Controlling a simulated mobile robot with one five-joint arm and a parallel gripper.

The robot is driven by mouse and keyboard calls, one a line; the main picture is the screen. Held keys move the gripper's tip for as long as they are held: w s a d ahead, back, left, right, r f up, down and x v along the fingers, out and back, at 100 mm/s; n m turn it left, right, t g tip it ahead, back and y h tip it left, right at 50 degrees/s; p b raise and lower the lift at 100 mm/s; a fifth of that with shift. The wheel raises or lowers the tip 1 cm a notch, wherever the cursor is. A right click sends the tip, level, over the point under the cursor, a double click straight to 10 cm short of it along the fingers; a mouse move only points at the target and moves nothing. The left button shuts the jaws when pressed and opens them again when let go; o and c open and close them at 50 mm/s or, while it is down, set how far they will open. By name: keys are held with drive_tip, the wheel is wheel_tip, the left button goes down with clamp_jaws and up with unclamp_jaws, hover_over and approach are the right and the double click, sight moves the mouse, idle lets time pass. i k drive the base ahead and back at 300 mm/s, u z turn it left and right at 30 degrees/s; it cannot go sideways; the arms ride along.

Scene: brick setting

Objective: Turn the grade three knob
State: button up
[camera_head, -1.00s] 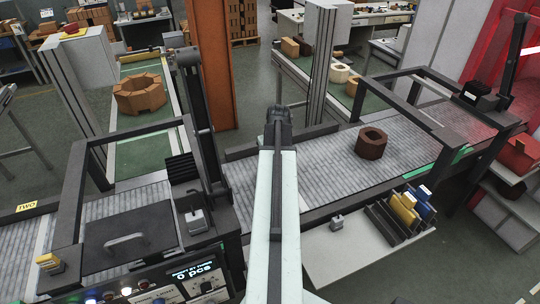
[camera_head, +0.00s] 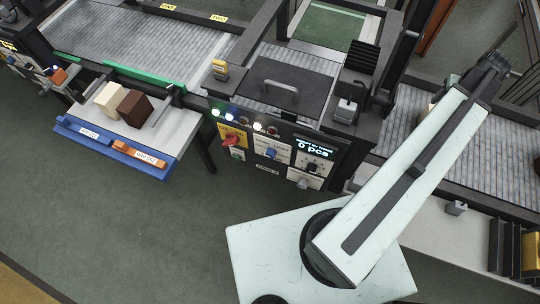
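A black control panel (camera_head: 283,158) faces me below the dark hatch with a handle. It carries a black knob (camera_head: 312,167) under a display reading "0 pcs", a blue knob (camera_head: 270,153) on a white plate, and a red rotary switch (camera_head: 232,141) on yellow. A small grey part (camera_head: 303,183) sits below the display. The labels are too small to tell which knob is grade three. My gripper (camera_head: 487,68) is at the far end of my arm, up and right of the panel and far from the knobs. Its fingers cannot be made out.
A white side table (camera_head: 185,128) with a blue rack (camera_head: 110,145) and two blocks stands left. Conveyors (camera_head: 150,40) run behind the panel. A dark box with a grey sensor (camera_head: 347,108) rises beside the hatch. Open floor (camera_head: 130,220) lies in front.

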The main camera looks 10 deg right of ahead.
sight(270, 153)
drive_tip(key=k, duration=1.5)
drive_tip(key=u, duration=0.05)
